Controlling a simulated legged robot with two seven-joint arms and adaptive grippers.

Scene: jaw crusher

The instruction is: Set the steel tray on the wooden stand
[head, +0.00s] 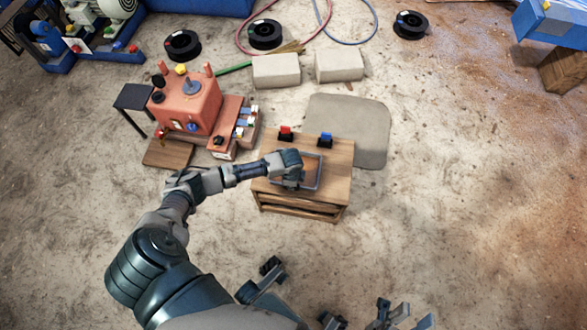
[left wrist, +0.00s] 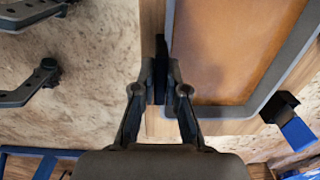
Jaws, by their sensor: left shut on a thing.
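The steel tray (head: 316,172), a shallow piece with a grey raised rim, is over the top of the wooden stand (head: 338,190). In the left wrist view its rim (left wrist: 238,112) surrounds a brown inside. My left gripper (head: 292,170) is shut at the tray's near left side. In the left wrist view its fingertips (left wrist: 160,92) close around a dark upright part beside the rim. I cannot tell whether the tray's underside touches the stand. My right gripper (head: 328,292) is low in the head view, open and empty, short of the stand.
A red clip (head: 286,133) and a blue clip (head: 325,139) stand at the stand's back edge. A red machine (head: 188,103) is to the left. A grey mat (head: 362,125) lies behind and right. Two pale blocks (head: 276,71) lie farther back. Floor right of the stand is clear.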

